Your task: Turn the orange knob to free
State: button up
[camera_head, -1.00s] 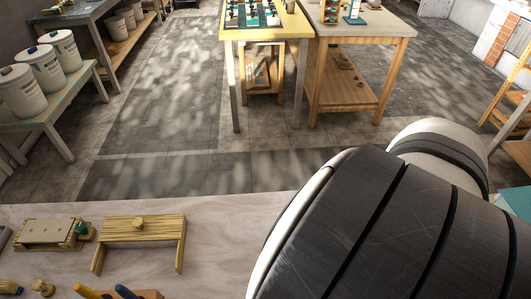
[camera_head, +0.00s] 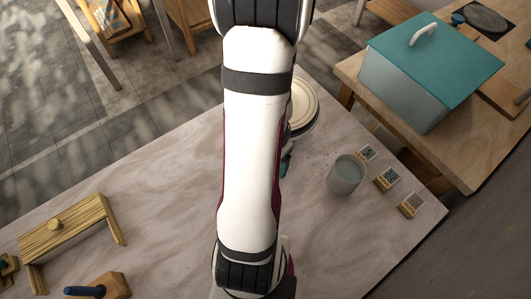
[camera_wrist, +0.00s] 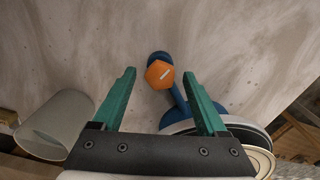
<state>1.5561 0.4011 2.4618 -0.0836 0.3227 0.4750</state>
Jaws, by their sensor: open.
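The orange knob (camera_wrist: 160,74) shows in the wrist view as a six-sided cap with a short pale mark slanting across it. It sits on a blue part (camera_wrist: 180,102) beside a round wheel (camera_wrist: 240,138). My gripper (camera_wrist: 159,77) has two teal fingers, spread wide and empty. In this view the knob lies between the fingertips, with a gap on both sides; its depth relative to them is unclear. In the head view my arm hides the knob, and the wheel (camera_head: 303,108) shows only partly behind it.
A grey cup (camera_head: 347,175) stands right of my arm; it is left of the fingers in the wrist view (camera_wrist: 57,126). Several small labelled tiles (camera_head: 387,178) lie beyond it. A wooden stand (camera_head: 68,238) is at the left. A teal-lidded box (camera_head: 430,65) sits on another table.

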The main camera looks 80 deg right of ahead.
jog(key=shift+c, duration=0.2)
grip_shut()
jog(key=n, duration=0.4)
jog(key=shift+n, duration=0.3)
jog(key=shift+o, duration=0.2)
grip_release()
notch_tip(320, 180, up, 16)
jog(key=shift+f, duration=0.1)
